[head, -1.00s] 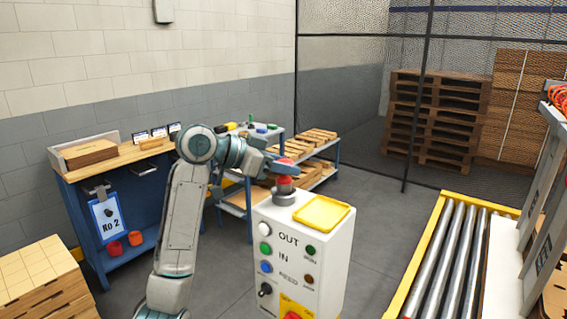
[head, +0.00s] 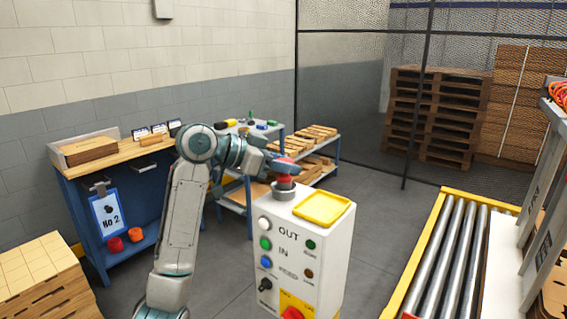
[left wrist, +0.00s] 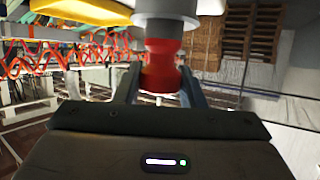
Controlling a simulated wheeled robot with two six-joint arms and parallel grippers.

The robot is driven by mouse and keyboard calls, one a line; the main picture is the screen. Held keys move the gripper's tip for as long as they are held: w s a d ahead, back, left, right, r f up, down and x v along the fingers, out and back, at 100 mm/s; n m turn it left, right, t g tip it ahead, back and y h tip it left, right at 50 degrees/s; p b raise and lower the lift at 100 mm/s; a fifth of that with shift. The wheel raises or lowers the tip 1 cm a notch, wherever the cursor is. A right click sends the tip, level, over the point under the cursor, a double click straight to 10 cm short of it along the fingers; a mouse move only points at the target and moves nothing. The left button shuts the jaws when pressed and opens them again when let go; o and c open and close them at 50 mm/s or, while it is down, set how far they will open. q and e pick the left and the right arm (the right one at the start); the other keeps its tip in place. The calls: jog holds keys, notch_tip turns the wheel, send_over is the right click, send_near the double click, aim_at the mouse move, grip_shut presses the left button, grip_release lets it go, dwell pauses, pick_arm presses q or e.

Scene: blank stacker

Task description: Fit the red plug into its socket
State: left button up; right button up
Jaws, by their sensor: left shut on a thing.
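The red plug (left wrist: 162,72) is between the two fingers of my left gripper (left wrist: 158,88) in the left wrist view, and the gripper is shut on it. In the head view my left gripper (head: 283,165) is above the grey round socket (head: 284,194) on top of the white control box (head: 335,240). The plug's red part also shows there (head: 285,181), directly over the socket. In the left wrist view a grey cylindrical part (left wrist: 162,28) is at the plug's end. I cannot tell how deep the plug sits. My right gripper is not in view.
A yellow tray (head: 345,207) lies on the box top, close to the socket. Buttons cover the box front. A roller conveyor (head: 440,262) stands at the right, a blue workbench (head: 75,215) at the left. Floor is free between box and conveyor.

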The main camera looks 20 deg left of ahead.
pick_arm(q)
jog(key=shift+f+b, duration=0.3)
jog(key=shift+f, duration=0.4)
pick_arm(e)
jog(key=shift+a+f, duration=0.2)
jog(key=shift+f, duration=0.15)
pick_arm(q)
jog(key=o, duration=1.1)
jog(key=shift+a, duration=0.1)
jog(key=shift+s+a+r, duration=0.15)
jog(key=shift+s+a, duration=0.1)
jog(key=shift+a, duration=0.05)
jog(key=b+v, duration=0.3)
jog(key=v, duration=0.7)
jog(key=shift+d+r, duration=0.1)
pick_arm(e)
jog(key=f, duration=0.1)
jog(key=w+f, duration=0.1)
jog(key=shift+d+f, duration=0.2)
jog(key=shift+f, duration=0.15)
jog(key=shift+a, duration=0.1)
